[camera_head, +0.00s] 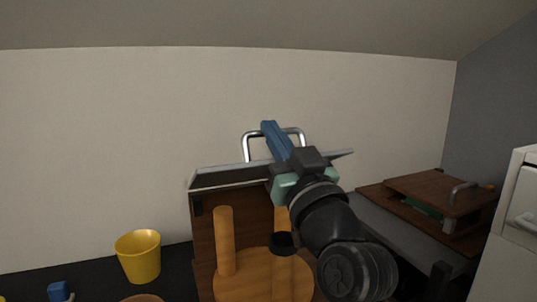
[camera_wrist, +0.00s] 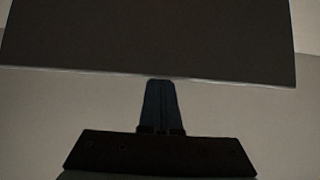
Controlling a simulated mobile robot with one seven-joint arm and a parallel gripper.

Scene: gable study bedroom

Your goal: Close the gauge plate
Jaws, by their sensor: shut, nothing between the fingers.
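A flat grey plate with a bright metal edge, likely the gauge plate (camera_head: 230,176), sits raised and tilted at the top of a brown wooden box (camera_head: 204,230). A silver bar handle (camera_head: 247,146) stands up behind my gripper. My gripper (camera_head: 267,125) has blue fingers, shut and empty, reaching over the plate near the handle. I cannot tell whether they touch either. In the wrist view the closed fingertips (camera_wrist: 160,83) point at the lower edge of a wide dark panel (camera_wrist: 150,40), probably the same plate. My wrist hides the plate's middle.
A yellow cup (camera_head: 139,256) and a blue block (camera_head: 58,291) are at left on the dark surface. At right are a brown hinged board (camera_head: 425,188) and white drawers (camera_head: 520,215).

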